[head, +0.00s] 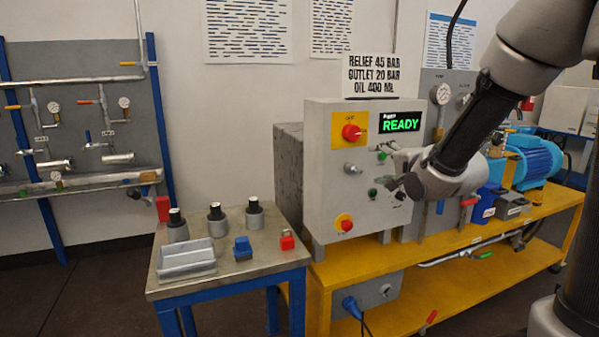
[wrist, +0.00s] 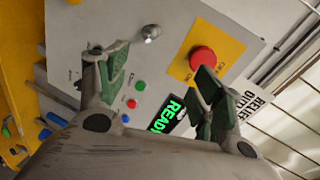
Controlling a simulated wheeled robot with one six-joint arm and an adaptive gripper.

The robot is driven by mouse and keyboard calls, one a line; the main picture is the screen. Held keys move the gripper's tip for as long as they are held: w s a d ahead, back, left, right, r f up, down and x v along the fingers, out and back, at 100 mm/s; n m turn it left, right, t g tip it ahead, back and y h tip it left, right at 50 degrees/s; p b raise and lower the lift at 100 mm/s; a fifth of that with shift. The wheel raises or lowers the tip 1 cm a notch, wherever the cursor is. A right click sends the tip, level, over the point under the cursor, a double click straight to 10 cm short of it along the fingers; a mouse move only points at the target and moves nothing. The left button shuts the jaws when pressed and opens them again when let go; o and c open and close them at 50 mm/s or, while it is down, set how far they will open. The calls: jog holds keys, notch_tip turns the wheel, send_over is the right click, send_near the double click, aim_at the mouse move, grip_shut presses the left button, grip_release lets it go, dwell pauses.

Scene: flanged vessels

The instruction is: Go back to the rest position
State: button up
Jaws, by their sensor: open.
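My gripper (head: 392,184) is in front of the lower right part of the grey control box (head: 322,210) in the head view. In the wrist view my gripper (wrist: 160,85) has its two green-padded fingers spread well apart with nothing between them. In the head view the display (head: 400,122) reads READY. I cannot tell whether a fingertip touches the box.
A small blue-legged table (head: 270,262) at the left holds a grey tray (head: 186,259), several dark-topped cylinders, a blue block (head: 242,248) and a red padlock-like item (head: 287,240). A yellow bench (head: 400,262) carries the box and a blue motor (head: 535,162). Floor at the left is clear.

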jog(key=s+d+f+n+g+h, duration=0.3)
jog(key=s+d+f+n+g, duration=0.4)
jog(key=s+f, duration=0.3)
jog(key=s+d+r+n+g, duration=0.1)
jog(key=s+r+n, duration=0.2)
jog(key=s, duration=0.8)
jog(key=s+d+r+n+g+h, duration=0.1)
jog(key=s+r, duration=0.4)
jog(key=s, duration=0.6)
jog(key=shift+d+r+n+g, duration=0.25)
jog(key=shift+d+n+g, duration=0.35)
jog(key=shift+n, duration=0.4)
jog(key=shift+a, duration=0.1)
jog(key=shift+c, duration=0.4)
